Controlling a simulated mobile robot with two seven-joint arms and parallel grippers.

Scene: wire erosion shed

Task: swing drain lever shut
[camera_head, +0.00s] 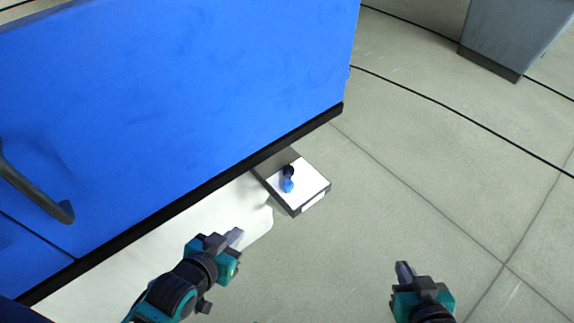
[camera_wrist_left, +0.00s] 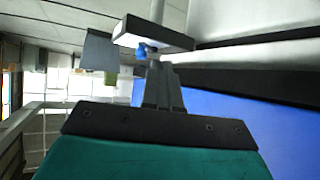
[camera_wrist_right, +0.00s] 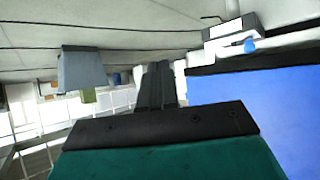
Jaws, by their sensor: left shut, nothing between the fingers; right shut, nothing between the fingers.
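The drain lever (camera_head: 288,183) is a small blue handle with a dark pivot end. It sits on the white top of a low box (camera_head: 312,183) that sticks out from under the blue cabinet. The lever also shows in the left wrist view (camera_wrist_left: 142,50) and the right wrist view (camera_wrist_right: 250,45). My left gripper (camera_head: 236,237) is shut and empty, below and left of the box and apart from the lever. My right gripper (camera_head: 403,270) is shut and empty over the floor, further off to the lower right.
The big blue cabinet (camera_head: 190,90) with a dark lower edge fills the upper left; a dark handle (camera_head: 40,190) sticks out from it. A white patch (camera_head: 215,215) lies on the floor beside it. A grey bin (camera_head: 508,38) stands at the upper right.

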